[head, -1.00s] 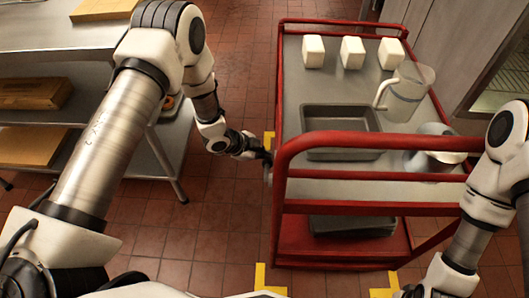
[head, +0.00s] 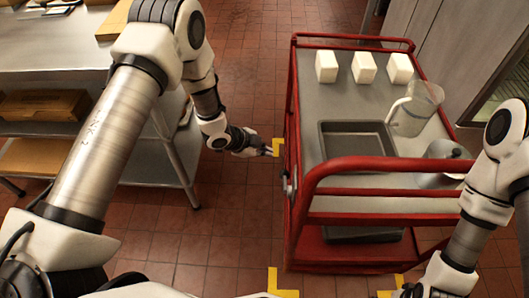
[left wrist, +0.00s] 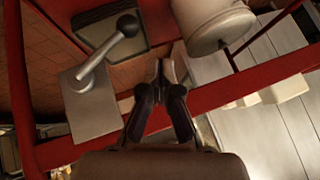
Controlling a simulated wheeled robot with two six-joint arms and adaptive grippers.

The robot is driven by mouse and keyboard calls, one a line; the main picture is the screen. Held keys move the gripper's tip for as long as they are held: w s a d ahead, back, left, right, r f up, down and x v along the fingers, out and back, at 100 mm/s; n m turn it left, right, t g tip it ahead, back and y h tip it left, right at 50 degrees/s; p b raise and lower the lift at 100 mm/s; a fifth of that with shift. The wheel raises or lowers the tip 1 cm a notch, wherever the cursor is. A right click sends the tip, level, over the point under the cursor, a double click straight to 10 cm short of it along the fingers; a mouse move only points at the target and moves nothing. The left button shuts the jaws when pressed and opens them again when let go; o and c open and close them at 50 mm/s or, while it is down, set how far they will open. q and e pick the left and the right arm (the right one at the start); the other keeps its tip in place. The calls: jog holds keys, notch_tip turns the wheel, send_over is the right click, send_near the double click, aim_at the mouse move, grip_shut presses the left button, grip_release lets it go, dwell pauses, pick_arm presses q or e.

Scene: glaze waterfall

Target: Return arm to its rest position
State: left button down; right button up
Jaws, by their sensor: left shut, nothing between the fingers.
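My left arm comes in from the left in the head view, bent at the elbow. Its gripper (head: 269,151) is shut and empty, just left of the red cart (head: 300,125) and over the tiled floor. In the left wrist view its fingers (left wrist: 161,72) are together, with a red cart rail behind them. A metal plate with a lever (left wrist: 95,100) shows beside them; a small metal fitting (head: 288,186) also shows on the cart's left side in the head view. My right arm is at the right edge; its gripper is out of frame.
The cart carries a grey tray (head: 326,158), three white blocks, a clear jug (head: 413,110) and a grey metal vessel (head: 446,152). A steel table (head: 60,62) with shelves stands left. Floor (head: 228,215) between table and cart is clear.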

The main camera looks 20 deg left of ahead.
pick_arm(q)
jog(key=shift+a+r, duration=0.2)
jog(key=shift+r, duration=0.2)
pick_arm(e)
jog(key=shift+a+r, duration=0.2)
jog(key=shift+r, duration=0.05)
